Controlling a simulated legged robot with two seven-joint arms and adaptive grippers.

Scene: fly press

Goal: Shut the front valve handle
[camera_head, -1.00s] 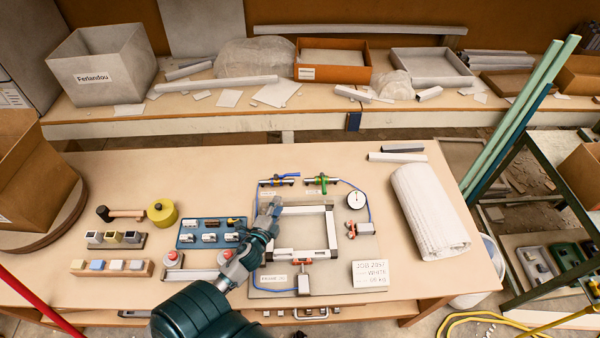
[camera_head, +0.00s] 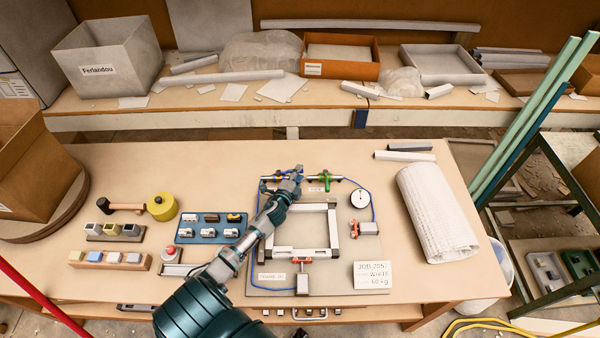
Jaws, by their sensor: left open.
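Two small valves sit in a row along the back edge of the fixture board (camera_head: 340,282). The right valve has a green handle (camera_head: 328,182) that stands across its pipe. The left valve (camera_head: 268,179) is mostly hidden behind my gripper; a bit of blue and metal pipe shows at its left. My left gripper (camera_head: 293,176) is open and right at the left valve, its fingertips over or beside the handle; I cannot tell whether they touch. My left arm reaches over the left side of the white frame. My right gripper is out of view.
A round gauge (camera_head: 359,199) and blue hoses are on the board's right side. A job card (camera_head: 373,275) lies at its front right. A blue tray (camera_head: 212,228) of small parts is left of my arm. A white roll (camera_head: 437,212) lies at right.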

